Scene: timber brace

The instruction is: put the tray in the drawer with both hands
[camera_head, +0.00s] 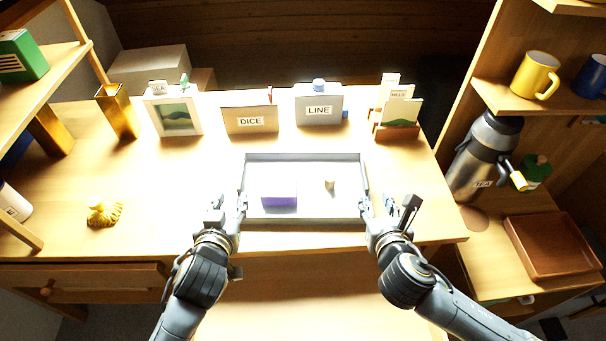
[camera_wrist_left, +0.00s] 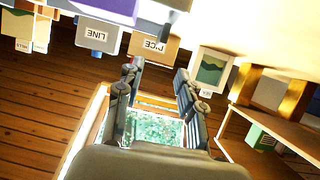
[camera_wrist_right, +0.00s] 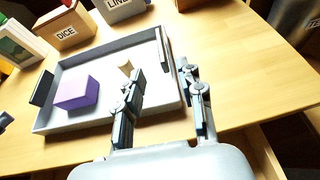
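The grey tray (camera_head: 305,157) lies on the wooden table, with a purple box (camera_head: 279,196) and a small tan piece (camera_head: 330,184) inside. My left gripper (camera_head: 241,204) is at the tray's left side. Its fingers look apart in the left wrist view (camera_wrist_left: 157,80), with nothing clearly between them. My right gripper (camera_head: 377,205) is at the tray's right side. In the right wrist view (camera_wrist_right: 162,82) its fingers are apart, on either side of the tray's right wall; contact is unclear. A drawer front with a knob (camera_head: 48,288) shows at lower left. The wooden surface below the table's front edge is unclear.
Behind the tray stand a DICE box (camera_head: 250,121), a LINE box (camera_head: 318,107), a picture frame (camera_head: 174,116) and a card holder (camera_head: 396,130). A gold ornament (camera_head: 104,213) stands left. Shelves with a flask (camera_head: 482,155) and a brown tray (camera_head: 553,246) are right.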

